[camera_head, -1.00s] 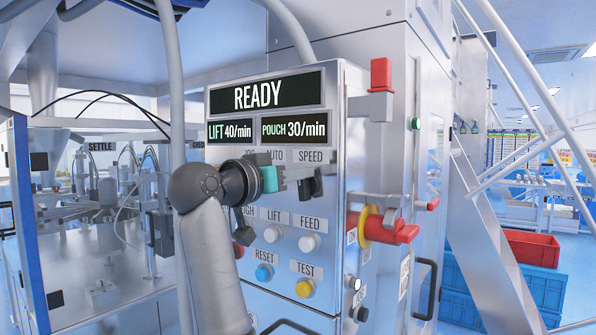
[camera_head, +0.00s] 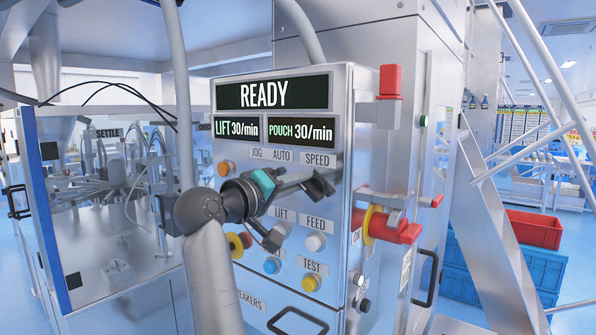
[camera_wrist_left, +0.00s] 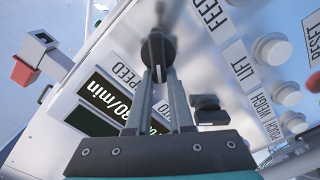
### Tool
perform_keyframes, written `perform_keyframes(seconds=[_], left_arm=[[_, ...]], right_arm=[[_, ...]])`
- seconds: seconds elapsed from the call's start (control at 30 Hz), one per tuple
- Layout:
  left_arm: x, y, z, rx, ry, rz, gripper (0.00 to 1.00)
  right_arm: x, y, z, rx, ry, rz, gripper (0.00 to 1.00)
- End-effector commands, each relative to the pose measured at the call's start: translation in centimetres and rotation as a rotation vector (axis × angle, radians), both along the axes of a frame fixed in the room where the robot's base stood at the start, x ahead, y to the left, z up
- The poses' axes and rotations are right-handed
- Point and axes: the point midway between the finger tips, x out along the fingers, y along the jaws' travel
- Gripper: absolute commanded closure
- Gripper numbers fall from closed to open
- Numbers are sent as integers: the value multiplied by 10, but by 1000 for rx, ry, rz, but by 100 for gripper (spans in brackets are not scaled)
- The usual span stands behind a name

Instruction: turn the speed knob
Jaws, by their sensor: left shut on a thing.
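The speed knob (camera_wrist_left: 168,48) is a dark round knob under the SPEED label (camera_head: 318,160) on the control panel. My left gripper (camera_wrist_left: 157,66) is shut on it in the left wrist view, with both fingers closed in on the knob. In the head view my left gripper (camera_head: 318,186) reaches across the panel from the left, rolled at a tilt, and its fingers largely hide the knob. The display above reads READY, with LIFT 30/min (camera_head: 237,129) and POUCH 30/min (camera_head: 301,132). My right gripper is not in view.
A black selector knob (camera_wrist_left: 208,110) sits close beside my left fingers. White buttons (camera_head: 315,242), a blue button (camera_head: 271,266) and a yellow button (camera_head: 311,283) lie below. A red-handled switch (camera_head: 395,229) juts from the panel's right side.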

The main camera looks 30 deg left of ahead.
Motion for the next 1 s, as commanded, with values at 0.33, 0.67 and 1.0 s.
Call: perform_keyframes(seconds=[0.33, 0.67, 1.0], left_arm=[[0, 1, -2, -99, 9, 0, 100], [0, 1, -3, -106, 8, 0, 100], [0, 1, -3, -105, 8, 0, 55]], right_arm=[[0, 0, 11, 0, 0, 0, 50], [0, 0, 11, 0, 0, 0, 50], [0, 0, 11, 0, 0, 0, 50]])
